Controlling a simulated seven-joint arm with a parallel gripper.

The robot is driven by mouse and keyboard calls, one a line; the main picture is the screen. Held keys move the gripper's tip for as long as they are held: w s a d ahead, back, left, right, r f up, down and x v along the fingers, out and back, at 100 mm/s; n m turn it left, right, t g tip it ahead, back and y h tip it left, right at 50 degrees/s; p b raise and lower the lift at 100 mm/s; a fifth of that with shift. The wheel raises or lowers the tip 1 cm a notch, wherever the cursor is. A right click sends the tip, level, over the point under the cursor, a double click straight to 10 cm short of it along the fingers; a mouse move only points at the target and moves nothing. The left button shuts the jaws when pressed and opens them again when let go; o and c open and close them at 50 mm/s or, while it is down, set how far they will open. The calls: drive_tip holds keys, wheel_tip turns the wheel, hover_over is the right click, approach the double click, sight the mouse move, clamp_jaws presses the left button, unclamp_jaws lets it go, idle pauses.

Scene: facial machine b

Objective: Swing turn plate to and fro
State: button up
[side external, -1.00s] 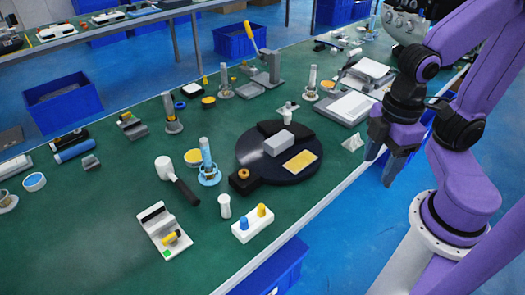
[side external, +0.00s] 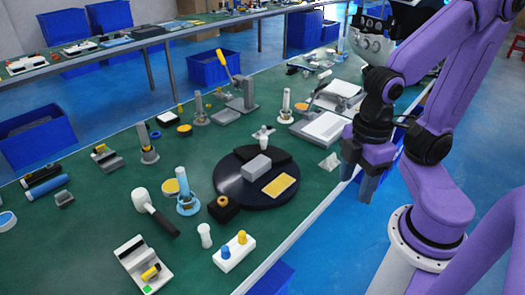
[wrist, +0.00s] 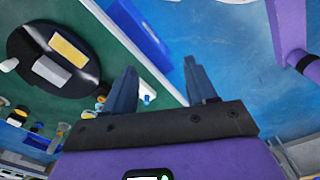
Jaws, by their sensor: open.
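The turn plate (side external: 230,197) is a dark round disc on the green table, near its front edge. A grey block (side external: 256,166) and a yellow plate (side external: 281,185) lie on it, with a black raised piece behind them. The turn plate also shows at the upper left of the wrist view (wrist: 30,85). My gripper (side external: 366,183) hangs to the right of the turn plate, just past the table's edge, with its fingers pointing down. In the wrist view its two fingers (wrist: 160,80) stand apart with nothing held between them. It touches nothing that I can see.
A small black block with an orange ring (side external: 224,209) stands at the plate's left front. Blue bins stand below the table.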

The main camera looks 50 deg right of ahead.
idle(0.3)
drive_tip(key=w+a+r+m, duration=0.2)
drive_tip(key=w+a+m, duration=0.15)
drive_tip(key=w, duration=1.05)
drive_tip(key=w+d+m, duration=0.2)
drive_tip(key=w+d, duration=0.2)
drive_tip(key=w, duration=0.9)
drive_tip(key=m, duration=0.4)
hover_over(265, 138)
wheel_tip(265, 138, down, 5)
wheel_tip(265, 138, down, 17)
drive_tip(key=shift+w+f, duration=0.1)
